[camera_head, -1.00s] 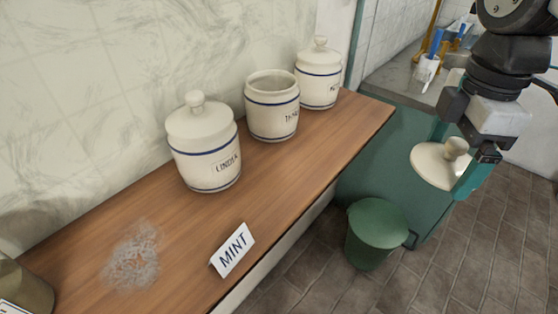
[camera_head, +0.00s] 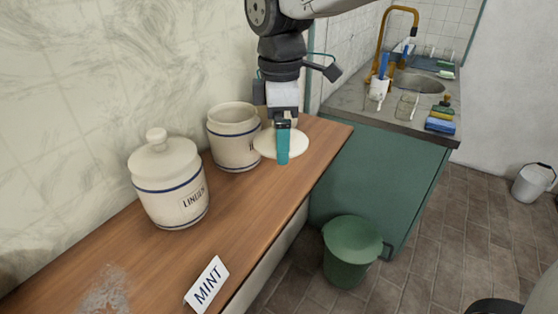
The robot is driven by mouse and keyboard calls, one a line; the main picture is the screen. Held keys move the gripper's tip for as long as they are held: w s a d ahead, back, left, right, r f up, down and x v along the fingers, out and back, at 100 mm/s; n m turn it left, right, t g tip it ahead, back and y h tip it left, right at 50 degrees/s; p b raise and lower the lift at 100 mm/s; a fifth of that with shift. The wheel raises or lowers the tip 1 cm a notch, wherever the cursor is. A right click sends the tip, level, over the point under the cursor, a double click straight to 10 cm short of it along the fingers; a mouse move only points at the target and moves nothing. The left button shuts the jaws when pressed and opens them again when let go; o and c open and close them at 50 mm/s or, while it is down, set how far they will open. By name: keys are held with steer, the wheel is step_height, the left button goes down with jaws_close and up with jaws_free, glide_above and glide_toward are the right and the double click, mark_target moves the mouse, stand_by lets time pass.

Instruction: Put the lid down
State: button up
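The cream lid (camera_head: 298,144) is a pale round disc at the right part of the wooden counter (camera_head: 236,222). My gripper (camera_head: 283,154) points down over it, with one teal finger in front of the lid. The gripper appears shut on the lid's knob, which is mostly hidden behind that finger. The lid looks level, very low over the counter; I cannot tell whether it touches the wood. The open cream jar (camera_head: 234,150) with blue bands stands just left of the lid, with no lid on it.
A lidded jar labelled LINDEN (camera_head: 172,190) stands further left. A MINT card (camera_head: 207,284) is at the counter's front edge, near a grey powder patch (camera_head: 104,292). A green bin (camera_head: 350,258) stands on the floor. A sink (camera_head: 418,84) is at the back right.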

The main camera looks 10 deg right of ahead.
mark_target(279, 175)
step_height(279, 175, down, 2)
steer(key=shift+f, duration=0.25)
steer(key=shift+a+f, duration=0.1)
steer(key=shift+f, duration=2.15)
steer(key=shift+f, duration=0.1)
steer(key=o, duration=0.7)
